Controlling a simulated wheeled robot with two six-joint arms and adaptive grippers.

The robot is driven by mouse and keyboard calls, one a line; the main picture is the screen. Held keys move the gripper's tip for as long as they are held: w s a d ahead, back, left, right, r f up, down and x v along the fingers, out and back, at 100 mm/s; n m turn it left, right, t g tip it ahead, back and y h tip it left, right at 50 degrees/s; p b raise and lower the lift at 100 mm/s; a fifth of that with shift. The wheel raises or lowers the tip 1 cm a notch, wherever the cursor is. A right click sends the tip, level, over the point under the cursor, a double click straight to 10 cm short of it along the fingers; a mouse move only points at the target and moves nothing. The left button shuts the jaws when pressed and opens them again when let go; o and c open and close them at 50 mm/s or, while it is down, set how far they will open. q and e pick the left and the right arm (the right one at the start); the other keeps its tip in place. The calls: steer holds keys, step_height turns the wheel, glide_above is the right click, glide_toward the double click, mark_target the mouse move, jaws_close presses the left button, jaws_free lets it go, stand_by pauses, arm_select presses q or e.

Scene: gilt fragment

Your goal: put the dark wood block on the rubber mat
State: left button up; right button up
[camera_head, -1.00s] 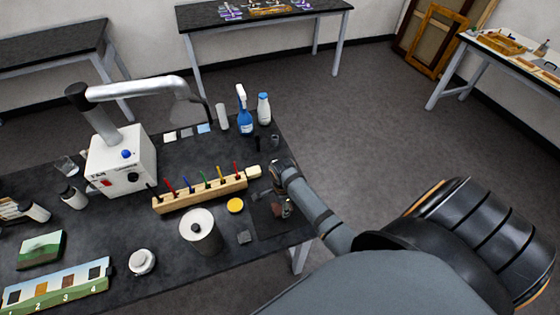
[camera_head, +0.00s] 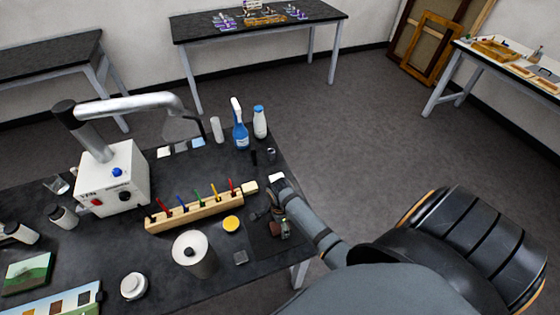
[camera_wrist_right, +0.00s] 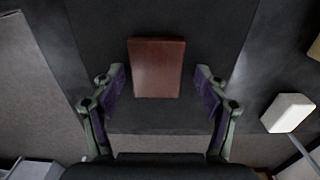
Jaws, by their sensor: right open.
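The dark wood block (camera_wrist_right: 157,66) is a reddish-brown rectangle in the right wrist view. It appears to lie on the dark rubber mat (camera_wrist_right: 95,25), clear of the mat's side edges. My right gripper (camera_wrist_right: 160,80) is open, with a finger on each side of the block and a visible gap to both. In the head view my right gripper (camera_head: 275,214) is over the mat (camera_head: 261,243) at the table's right end, and the arm partly hides the mat and block. My left gripper is not in view.
A spray bottle (camera_head: 240,130) stands behind. The table's right edge is close.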

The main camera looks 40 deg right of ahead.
steer(key=shift+r, duration=0.4)
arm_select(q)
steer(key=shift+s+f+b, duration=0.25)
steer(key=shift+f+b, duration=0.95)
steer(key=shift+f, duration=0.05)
arm_select(e)
step_height(320, 180, up, 12)
steer(key=shift+s+f, duration=0.1)
